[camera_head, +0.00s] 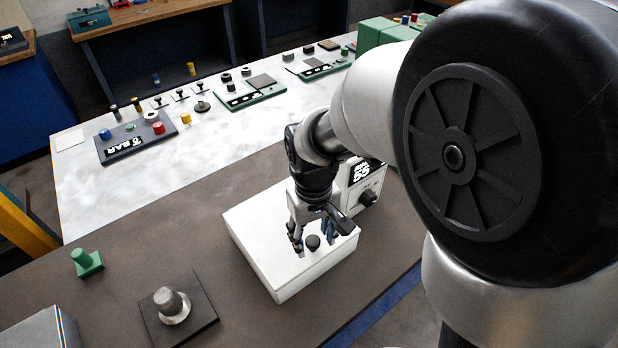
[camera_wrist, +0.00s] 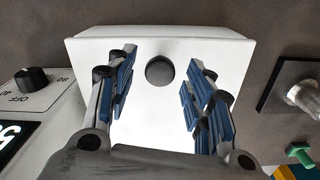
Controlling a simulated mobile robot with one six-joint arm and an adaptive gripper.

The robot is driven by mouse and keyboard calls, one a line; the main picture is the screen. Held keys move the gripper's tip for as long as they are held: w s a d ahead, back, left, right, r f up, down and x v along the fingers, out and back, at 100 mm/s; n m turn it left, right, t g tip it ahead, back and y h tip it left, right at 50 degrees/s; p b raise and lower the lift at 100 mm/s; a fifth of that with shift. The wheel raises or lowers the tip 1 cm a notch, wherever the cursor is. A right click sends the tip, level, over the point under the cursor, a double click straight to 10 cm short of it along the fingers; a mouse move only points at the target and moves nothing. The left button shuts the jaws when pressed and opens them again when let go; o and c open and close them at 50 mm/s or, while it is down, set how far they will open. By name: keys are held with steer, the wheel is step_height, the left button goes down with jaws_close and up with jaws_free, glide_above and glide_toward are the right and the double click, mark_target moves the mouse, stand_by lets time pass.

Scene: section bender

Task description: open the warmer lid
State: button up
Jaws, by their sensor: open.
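The warmer is a white box with a flat white lid (camera_head: 262,228) on the brown bench top. A round black knob (camera_head: 312,242) stands on the lid, near its front edge. In the wrist view the knob (camera_wrist: 160,71) shows between and just beyond the fingertips. The lid (camera_wrist: 150,125) lies flat and looks shut. My gripper (camera_head: 312,236) is open above the lid, its blue-padded fingers on either side of the knob. In the wrist view the gripper (camera_wrist: 158,95) holds nothing. I cannot tell whether a finger touches the knob.
A control box with a dial (camera_head: 368,197) adjoins the warmer's right side. A dark plate with a metal post (camera_head: 172,306) and a green peg block (camera_head: 86,262) stand to the left. A pale worktop (camera_head: 120,195) with panels lies behind. Brown bench is clear between the warmer and plate.

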steer(key=shift+c, duration=0.2)
jaws_close()
stand_by(0.5)
